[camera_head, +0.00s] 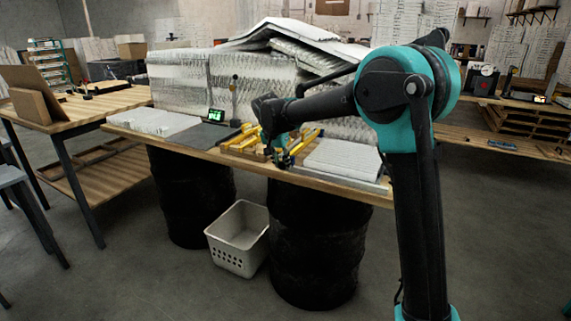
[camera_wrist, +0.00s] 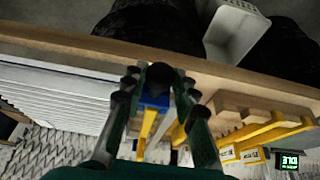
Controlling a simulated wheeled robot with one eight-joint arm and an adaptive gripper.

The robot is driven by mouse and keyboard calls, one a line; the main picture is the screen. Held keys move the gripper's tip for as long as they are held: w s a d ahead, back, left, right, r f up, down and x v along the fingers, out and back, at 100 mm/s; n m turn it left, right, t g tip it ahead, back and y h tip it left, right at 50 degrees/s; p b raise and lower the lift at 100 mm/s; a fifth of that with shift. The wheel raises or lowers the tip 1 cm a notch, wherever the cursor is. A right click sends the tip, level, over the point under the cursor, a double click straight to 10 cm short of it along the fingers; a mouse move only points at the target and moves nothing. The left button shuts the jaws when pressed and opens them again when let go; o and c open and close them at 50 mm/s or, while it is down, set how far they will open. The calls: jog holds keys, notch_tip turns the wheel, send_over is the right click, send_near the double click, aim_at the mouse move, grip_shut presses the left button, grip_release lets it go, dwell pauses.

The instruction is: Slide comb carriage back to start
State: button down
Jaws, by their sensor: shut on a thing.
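The comb carriage shows in the wrist view as a blue block (camera_wrist: 153,101) with a dark round knob (camera_wrist: 160,74), joined to yellow bars (camera_wrist: 147,128). My gripper (camera_wrist: 160,82) has its fingers on either side of the knob and is shut on it. In the head view, my gripper (camera_head: 281,158) is low at the front of the yellow and wooden fixture (camera_head: 240,146), near its right end. The fingers and arm hide part of the carriage there.
White pleated filter panels lie right (camera_head: 343,158) and left (camera_head: 154,121) of the fixture on the bench. A dark mat (camera_head: 199,137) and a small green display (camera_head: 216,115) are to the left. A white basket (camera_head: 238,240) stands on the floor between black drums (camera_head: 315,245).

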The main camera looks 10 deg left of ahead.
jog(key=shift+w+a, duration=0.1)
jog(key=shift+a, duration=0.15)
jog(key=c, duration=1.2)
grip_release()
jog(key=v, duration=1.2)
jog(key=s+d+f+n, duration=0.1)
jog(key=s+d+f, duration=0.1)
jog(key=d+f, duration=0.35)
jog(key=s+d+f, duration=0.2)
jog(key=d, duration=0.7)
jog(key=s+d+f+n, duration=0.1)
jog(key=s+d+f, duration=0.2)
jog(key=d, duration=0.4)
jog(key=s+d+f, duration=0.7)
jog(key=s+f, duration=0.1)
jog(key=s, duration=0.2)
jog(key=s+d+f+n+y, duration=0.1)
jog(key=s+d+f, duration=0.7)
jog(key=s, duration=0.2)
jog(key=shift+s+d+n, duration=0.3)
